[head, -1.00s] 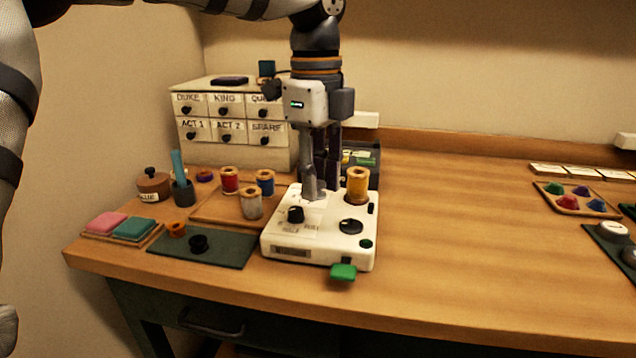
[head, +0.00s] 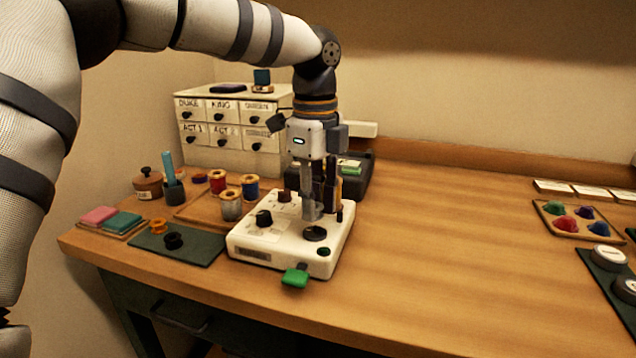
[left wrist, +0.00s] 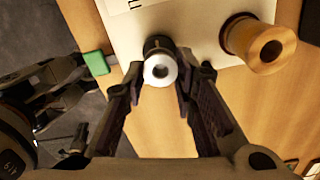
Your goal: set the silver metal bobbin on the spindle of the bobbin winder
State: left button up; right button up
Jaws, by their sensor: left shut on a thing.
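The white bobbin winder (head: 250,240) stands on the table left of centre, with a black dial (head: 316,233) on its top and a green tab (head: 296,277) at its front. My left gripper (head: 318,210) points down over the winder, just behind the dial. In the left wrist view the silver metal bobbin (left wrist: 160,70) sits between the fingertips, which are shut on it. A dark round part (left wrist: 155,43) shows right behind the bobbin.
An orange wooden spool (left wrist: 260,44) stands close beside the gripper. Several thread spools (head: 231,206) and a green mat (head: 195,248) with small bobbins lie left of the winder. A drawer box (head: 235,125) stands behind.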

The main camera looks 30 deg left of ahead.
aim_at(317, 232)
pick_arm(q)
jog(key=shift+f, duration=0.95)
jog(key=shift+d+r, duration=0.1)
dwell(0.5)
jog(key=shift+f, duration=0.7)
dwell(0.4)
jog(key=o, duration=0.7)
jog(key=shift+c, duration=0.2)
